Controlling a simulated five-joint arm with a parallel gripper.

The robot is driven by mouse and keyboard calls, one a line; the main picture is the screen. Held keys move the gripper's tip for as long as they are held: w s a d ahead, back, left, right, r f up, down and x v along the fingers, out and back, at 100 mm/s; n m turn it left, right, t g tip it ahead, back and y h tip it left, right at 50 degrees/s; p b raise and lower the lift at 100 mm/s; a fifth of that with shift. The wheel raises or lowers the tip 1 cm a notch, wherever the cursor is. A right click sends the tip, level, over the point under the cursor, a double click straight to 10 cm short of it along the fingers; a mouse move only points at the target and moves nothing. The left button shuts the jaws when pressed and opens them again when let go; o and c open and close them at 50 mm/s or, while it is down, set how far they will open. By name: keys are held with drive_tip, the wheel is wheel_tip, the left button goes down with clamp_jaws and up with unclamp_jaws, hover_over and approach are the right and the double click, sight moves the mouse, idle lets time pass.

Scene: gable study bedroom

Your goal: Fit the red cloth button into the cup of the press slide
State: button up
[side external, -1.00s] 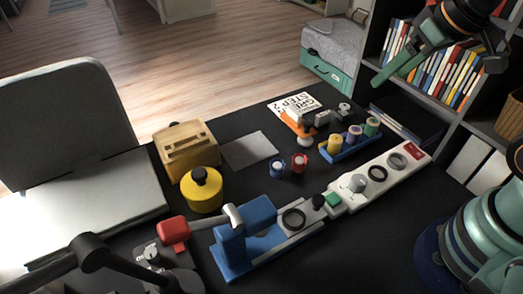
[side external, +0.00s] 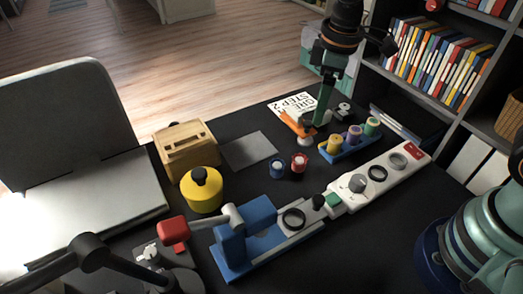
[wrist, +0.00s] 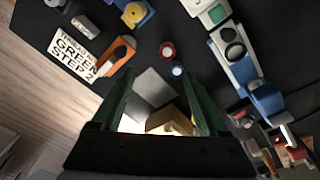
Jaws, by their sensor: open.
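The red cloth button (side external: 299,162) is a small round piece standing on the black table beside a blue one. In the wrist view the red button (wrist: 168,50) lies just beyond the space between my fingertips. The press slide (side external: 310,214) is a pale strip running out of the blue press (side external: 245,245), with a dark ring-shaped cup (side external: 293,219) on it. The blue press also shows at the right of the wrist view (wrist: 265,99). My gripper (side external: 320,120) is open and empty, behind and right of the buttons; its fingers (wrist: 157,75) frame the lower middle of the wrist view.
The blue button (side external: 277,168) stands close by the red one. A blue rack (side external: 350,149) of colored spools and an orange tool (side external: 297,126) stand near my gripper. A yellow pot (side external: 201,190), wooden box (side external: 186,150) and grey plate (side external: 249,150) lie left. A white panel (side external: 380,186) extends right.

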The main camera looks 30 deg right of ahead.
wheel_tip(320, 180, down, 4)
drive_tip(key=a+n+g, duration=0.1)
drive_tip(key=a+n, duration=0.1)
drive_tip(key=a, duration=0.1)
hover_over(300, 161)
drive_tip(key=f, duration=0.6)
drive_tip(key=shift+s+a, duration=0.25)
drive_tip(key=shift+w+d+f, duration=0.1)
drive_tip(key=shift+f, duration=1.4)
drive_tip(key=shift+w+d+f, duration=0.1)
drive_tip(key=shift+f, duration=1.4)
clamp_jaws()
